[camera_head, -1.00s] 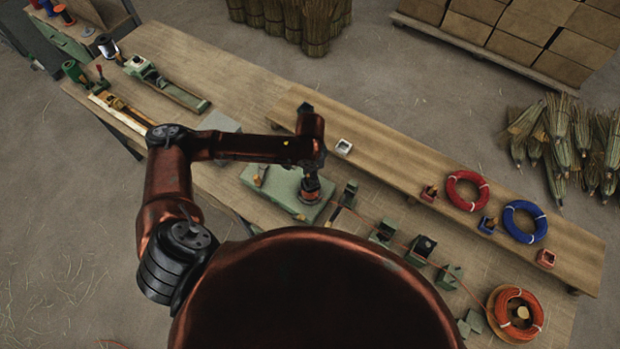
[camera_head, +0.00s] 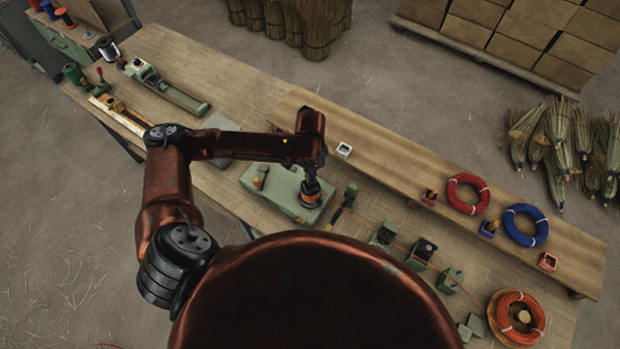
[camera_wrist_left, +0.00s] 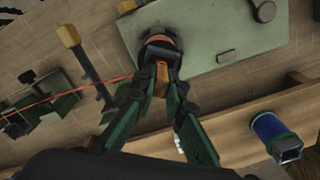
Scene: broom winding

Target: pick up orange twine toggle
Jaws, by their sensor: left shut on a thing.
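The orange twine toggle (camera_wrist_left: 161,80), a small tan-orange piece, sits between the fingertips of my left gripper (camera_wrist_left: 163,87) in the left wrist view. The gripper is shut on it, right beside a round black fitting with an orange band (camera_wrist_left: 159,44). I cannot tell whether the toggle touches that fitting. Orange twine (camera_wrist_left: 65,92) runs from the left toward the fitting. In the head view my left arm mostly hides the gripper and toggle, and the fitting (camera_head: 311,190) stands on the pale green plate (camera_head: 278,199). My right gripper is not in view.
Green guide blocks (camera_head: 421,252) line the twine's path to an orange coil (camera_head: 520,317) at the lower right. Red (camera_head: 467,193) and blue (camera_head: 526,223) coils lie on the raised shelf (camera_head: 390,165). A tan peg (camera_head: 261,176) stands on the green plate.

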